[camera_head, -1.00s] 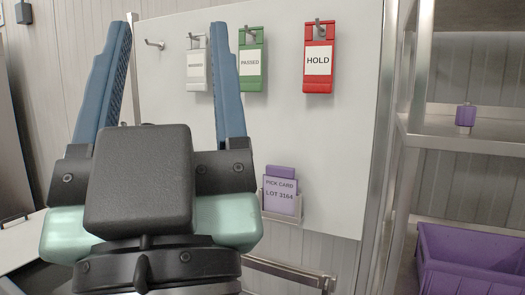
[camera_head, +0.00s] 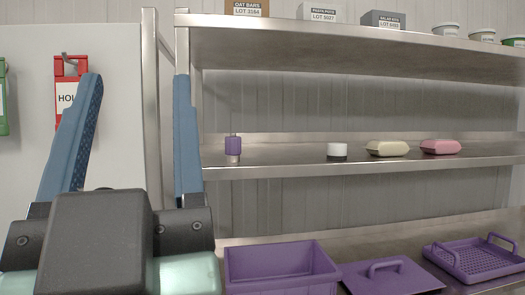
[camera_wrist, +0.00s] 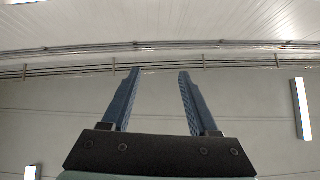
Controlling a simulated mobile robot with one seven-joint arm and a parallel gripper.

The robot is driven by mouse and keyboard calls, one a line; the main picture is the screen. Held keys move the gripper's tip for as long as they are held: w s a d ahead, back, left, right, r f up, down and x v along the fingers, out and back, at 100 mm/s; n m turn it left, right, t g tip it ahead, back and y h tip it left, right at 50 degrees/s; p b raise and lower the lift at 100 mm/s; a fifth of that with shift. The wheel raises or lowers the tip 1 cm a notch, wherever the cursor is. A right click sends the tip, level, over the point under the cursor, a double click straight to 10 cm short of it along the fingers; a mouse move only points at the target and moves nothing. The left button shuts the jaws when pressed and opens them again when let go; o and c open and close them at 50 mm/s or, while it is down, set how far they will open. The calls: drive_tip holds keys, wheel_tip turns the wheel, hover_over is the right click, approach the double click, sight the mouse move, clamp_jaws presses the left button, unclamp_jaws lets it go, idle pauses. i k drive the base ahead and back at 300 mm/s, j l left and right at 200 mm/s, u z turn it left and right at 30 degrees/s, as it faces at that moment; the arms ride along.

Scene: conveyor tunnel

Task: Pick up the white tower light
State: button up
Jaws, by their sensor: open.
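The white tower light (camera_head: 337,151) is a short white cylinder on a dark base. It stands upright on the middle shelf of the metal rack, between a purple-topped piece and a cream block. My gripper (camera_head: 137,95) is at the left of the head view, left of the light and much nearer the camera. Its blue fingers are apart with nothing between them. In the wrist view my gripper (camera_wrist: 152,78) points at the wall and ceiling, and the light is not visible there.
The middle shelf (camera_head: 290,157) also holds a purple-topped piece (camera_head: 233,147), a cream block (camera_head: 387,148) and a pink block (camera_head: 440,146). Boxes and tubs stand on the top shelf (camera_head: 300,38). Below are a purple bin (camera_head: 280,268), a purple lid (camera_head: 390,277) and a purple basket (camera_head: 474,259).

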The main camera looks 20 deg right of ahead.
sight(337, 152)
drive_tip(key=z, duration=0.85)
drive_tip(key=i+l+u, duration=0.15)
drive_tip(key=u, duration=0.2)
drive_tip(key=i+l+u, duration=0.25)
drive_tip(key=u, duration=0.15)
drive_tip(key=i+l+u, duration=0.15)
drive_tip(key=l+u, duration=0.2)
drive_tip(key=i+l, duration=0.1)
drive_tip(key=l, duration=0.55)
drive_tip(key=i, duration=0.05)
